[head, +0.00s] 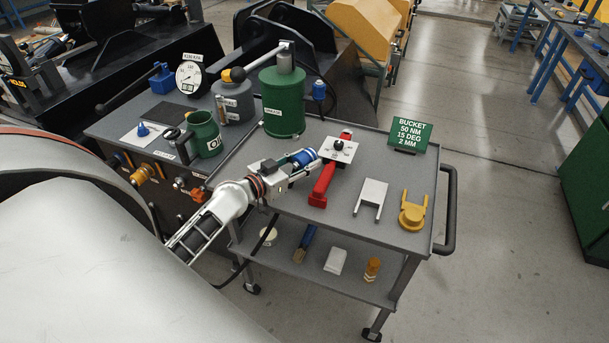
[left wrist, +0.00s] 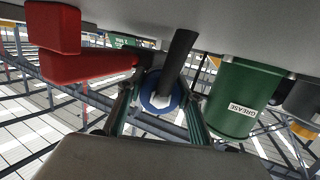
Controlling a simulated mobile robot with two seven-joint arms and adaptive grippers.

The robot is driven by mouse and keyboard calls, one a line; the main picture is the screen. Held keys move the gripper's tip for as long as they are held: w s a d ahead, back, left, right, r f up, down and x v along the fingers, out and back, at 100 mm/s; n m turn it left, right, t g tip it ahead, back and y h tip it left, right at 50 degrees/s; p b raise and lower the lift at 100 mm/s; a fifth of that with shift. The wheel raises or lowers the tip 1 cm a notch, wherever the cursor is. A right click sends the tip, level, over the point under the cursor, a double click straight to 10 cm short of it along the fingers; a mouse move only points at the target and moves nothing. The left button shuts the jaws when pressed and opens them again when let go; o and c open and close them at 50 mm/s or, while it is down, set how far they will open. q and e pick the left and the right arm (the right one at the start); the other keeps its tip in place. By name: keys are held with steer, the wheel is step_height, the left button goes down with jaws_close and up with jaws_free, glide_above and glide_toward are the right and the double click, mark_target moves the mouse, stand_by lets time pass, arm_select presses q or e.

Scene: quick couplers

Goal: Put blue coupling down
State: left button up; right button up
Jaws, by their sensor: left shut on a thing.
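The blue coupling (head: 303,157) is a short blue ring-shaped part with a pale end. My left gripper (head: 289,168) is shut on it over the grey cart top, just left of the white plate with a black knob. In the left wrist view the coupling (left wrist: 160,103) sits between the two fingers (left wrist: 158,112), its blue rim around a pale centre. A dark cylinder (left wrist: 179,58) stands in front of part of it there. I cannot tell whether the coupling touches the cart top. My right gripper is not in view.
A red tool (head: 322,187) lies under the white plate (head: 338,149), close right of the coupling. The green grease can (head: 283,102) stands behind. A white fork (head: 371,198), a yellow fork (head: 413,213) and a green sign (head: 410,133) are farther right.

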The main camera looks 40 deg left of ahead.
mark_target(304, 177)
arm_select(q)
step_height(304, 177, down, 4)
steer(key=shift+r+b, duration=0.25)
steer(key=shift+b, duration=0.55)
steer(key=shift+f, duration=0.45)
steer(key=shift+r, duration=0.1)
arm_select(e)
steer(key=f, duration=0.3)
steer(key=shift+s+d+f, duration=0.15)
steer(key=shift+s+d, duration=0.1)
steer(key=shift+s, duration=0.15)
arm_select(q)
steer(key=shift+b, duration=0.3)
steer(key=o, duration=1.2)
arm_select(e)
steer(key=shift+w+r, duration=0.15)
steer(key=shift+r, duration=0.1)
